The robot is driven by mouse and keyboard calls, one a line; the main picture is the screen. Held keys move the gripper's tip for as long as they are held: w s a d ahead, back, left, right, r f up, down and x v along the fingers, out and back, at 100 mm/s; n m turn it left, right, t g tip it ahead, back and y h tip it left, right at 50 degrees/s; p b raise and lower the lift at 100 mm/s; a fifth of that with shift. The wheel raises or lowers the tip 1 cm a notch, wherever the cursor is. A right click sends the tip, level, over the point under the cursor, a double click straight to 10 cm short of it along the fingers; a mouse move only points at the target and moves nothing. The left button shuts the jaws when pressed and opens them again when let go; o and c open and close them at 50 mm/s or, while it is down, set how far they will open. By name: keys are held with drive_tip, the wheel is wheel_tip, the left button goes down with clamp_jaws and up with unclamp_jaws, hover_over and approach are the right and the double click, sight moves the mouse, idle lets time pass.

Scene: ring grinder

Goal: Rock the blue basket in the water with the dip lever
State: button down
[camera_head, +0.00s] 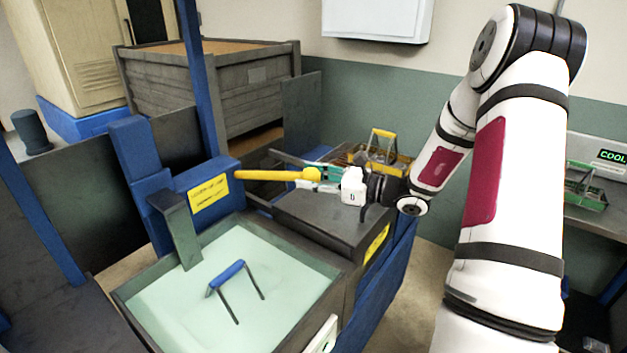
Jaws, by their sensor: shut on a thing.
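My gripper (309,178) is shut on the lever's right end, coming in from the right. The blue basket (227,274) shows only as a blue handle on dark uprights, standing a little tilted out of the water. Its body is hidden under the cloudy pale green water (185,308) in the dark-walled tank. The link between lever and basket is not clear to see.
A dark box (318,222) with a yellow label stands right of the tank, below my gripper. A yellow-handled basket (383,150) stands behind my gripper. A green basket (587,186) sits on the right bench beside a COOL display (611,156). A blue post (201,75) rises behind the lever.

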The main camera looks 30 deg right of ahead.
drive_tip(key=shift+g+h, duration=0.7)
drive_tip(key=shift+g, duration=0.2)
drive_tip(key=w+r+p, duration=0.1)
drive_tip(key=r, duration=0.2)
drive_tip(key=w+a+r+p, duration=0.1)
drive_tip(key=w+r, duration=0.1)
drive_tip(key=r, duration=0.1)
drive_tip(key=w+a+r+p, duration=0.1)
drive_tip(key=r, duration=0.2)
drive_tip(key=shift+w+r+p, duration=0.25)
drive_tip(key=shift+w+p, duration=0.05)
drive_tip(key=shift+p, duration=0.1)
drive_tip(key=shift+w+r+m, duration=0.25)
drive_tip(key=shift+r+m, duration=0.05)
drive_tip(key=shift+r, duration=0.1)
drive_tip(key=c, duration=1)
unclamp_jaws()
drive_tip(key=shift+f, duration=0.1)
drive_tip(key=v, duration=1.2)
